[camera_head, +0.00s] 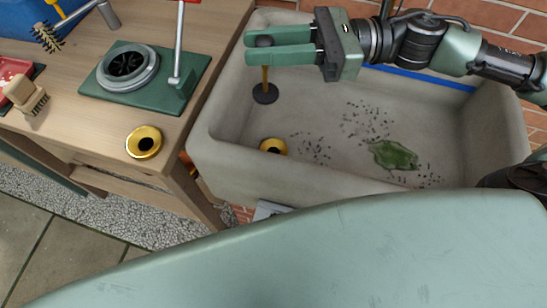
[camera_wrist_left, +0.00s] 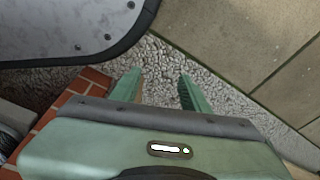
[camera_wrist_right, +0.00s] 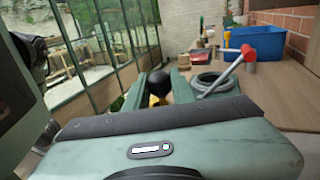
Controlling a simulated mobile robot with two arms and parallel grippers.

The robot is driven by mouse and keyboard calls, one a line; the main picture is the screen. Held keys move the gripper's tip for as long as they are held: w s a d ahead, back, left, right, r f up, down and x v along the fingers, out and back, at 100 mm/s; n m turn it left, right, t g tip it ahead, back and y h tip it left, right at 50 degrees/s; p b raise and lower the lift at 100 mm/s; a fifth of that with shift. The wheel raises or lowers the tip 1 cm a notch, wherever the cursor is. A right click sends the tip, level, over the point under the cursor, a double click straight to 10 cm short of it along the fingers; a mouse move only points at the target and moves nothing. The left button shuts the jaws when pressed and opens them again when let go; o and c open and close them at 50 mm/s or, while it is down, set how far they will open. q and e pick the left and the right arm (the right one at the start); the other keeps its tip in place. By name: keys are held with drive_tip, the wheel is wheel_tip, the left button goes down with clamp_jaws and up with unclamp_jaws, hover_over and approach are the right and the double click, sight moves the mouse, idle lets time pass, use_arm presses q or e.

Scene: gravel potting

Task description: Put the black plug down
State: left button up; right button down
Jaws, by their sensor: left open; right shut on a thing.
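The black plug (camera_head: 265,94) has a dark disc at the bottom, a thin brass stem and a black ball knob on top. My right gripper (camera_head: 250,48) is shut on it near the knob and holds it upright inside the left end of the stone sink (camera_head: 228,158). The knob also shows between the fingers in the right wrist view (camera_wrist_right: 183,87). A brass drain ring (camera_head: 273,146) sits low in the sink, nearer than the disc. My left gripper (camera_wrist_left: 160,88) is open and empty over gravel; it is outside the head view.
A wooden bench (camera_head: 95,118) on the left carries a second brass ring (camera_head: 144,141), a green device with a round grey opening (camera_head: 127,66) and a brush (camera_head: 25,95). Dark debris and a green leaf-like patch (camera_head: 392,154) lie on the sink floor.

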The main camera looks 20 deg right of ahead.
drive_tip(key=shift+s+d+f, duration=0.1)
drive_tip(key=shift+d+f, duration=0.15)
drive_tip(key=shift+d, duration=0.25)
drive_tip(key=shift+d+f, duration=0.1)
drive_tip(key=shift+f, duration=0.2)
use_arm(q)
drive_tip(key=w+r+b, duration=0.2)
drive_tip(key=w+r, duration=0.2)
drive_tip(key=r, duration=0.3)
drive_tip(key=shift+w+d+t, duration=0.3)
drive_tip(key=shift+w, duration=0.1)
use_arm(e)
wheel_tip(320, 180, down, 19)
use_arm(q)
drive_tip(key=shift+r+b, duration=0.15)
drive_tip(key=shift+b, duration=0.2)
use_arm(e)
drive_tip(key=shift+f, duration=0.1)
drive_tip(key=c, duration=1.2)
unclamp_jaws()
use_arm(q)
drive_tip(key=shift+w+d+r, duration=0.1)
drive_tip(key=shift+w+r, duration=0.1)
drive_tip(key=shift+r, duration=0.4)
